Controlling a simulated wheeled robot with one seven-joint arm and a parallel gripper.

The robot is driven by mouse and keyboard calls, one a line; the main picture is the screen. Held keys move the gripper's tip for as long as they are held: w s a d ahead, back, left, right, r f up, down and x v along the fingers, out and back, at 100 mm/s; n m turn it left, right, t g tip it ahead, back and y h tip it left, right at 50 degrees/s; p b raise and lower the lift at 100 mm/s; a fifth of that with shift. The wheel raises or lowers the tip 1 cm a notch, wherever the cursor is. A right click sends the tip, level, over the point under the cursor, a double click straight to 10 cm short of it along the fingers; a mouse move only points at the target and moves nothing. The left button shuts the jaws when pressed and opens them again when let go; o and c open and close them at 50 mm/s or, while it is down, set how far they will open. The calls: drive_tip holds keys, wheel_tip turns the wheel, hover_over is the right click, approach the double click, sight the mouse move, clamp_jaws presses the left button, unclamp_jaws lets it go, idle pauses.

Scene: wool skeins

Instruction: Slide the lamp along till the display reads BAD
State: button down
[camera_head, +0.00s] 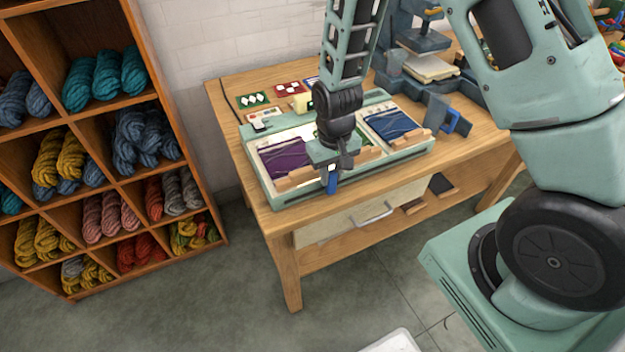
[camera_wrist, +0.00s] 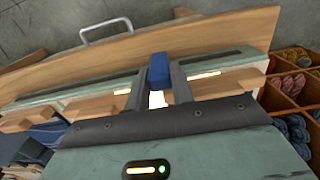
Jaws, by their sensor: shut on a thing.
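My gripper (camera_head: 335,165) reaches down over the front of a pale green bench unit (camera_head: 408,158). It is shut on a small blue block (camera_head: 331,185), which also shows between the two fingers in the wrist view (camera_wrist: 158,70). A bright glow shows just below the block in the wrist view, and I take this block and glow to be the lamp. Most of the lamp is hidden by the fingers. A small white panel (camera_head: 261,127) at the unit's back left may be the display; its reading is too small to tell.
A dark blue press (camera_head: 420,45) stands right. A wool shelf (camera_head: 165,105) stands left.

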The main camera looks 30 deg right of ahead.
drive_tip(key=d, duration=1)
drive_tip(key=shift+d, duration=0.1)
drive_tip(key=c, duration=1.2)
unclamp_jaws()
wheel_tip(320, 180, up, 18)
drive_tip(key=b, duration=0.1)
drive_tip(key=shift+f, duration=0.25)
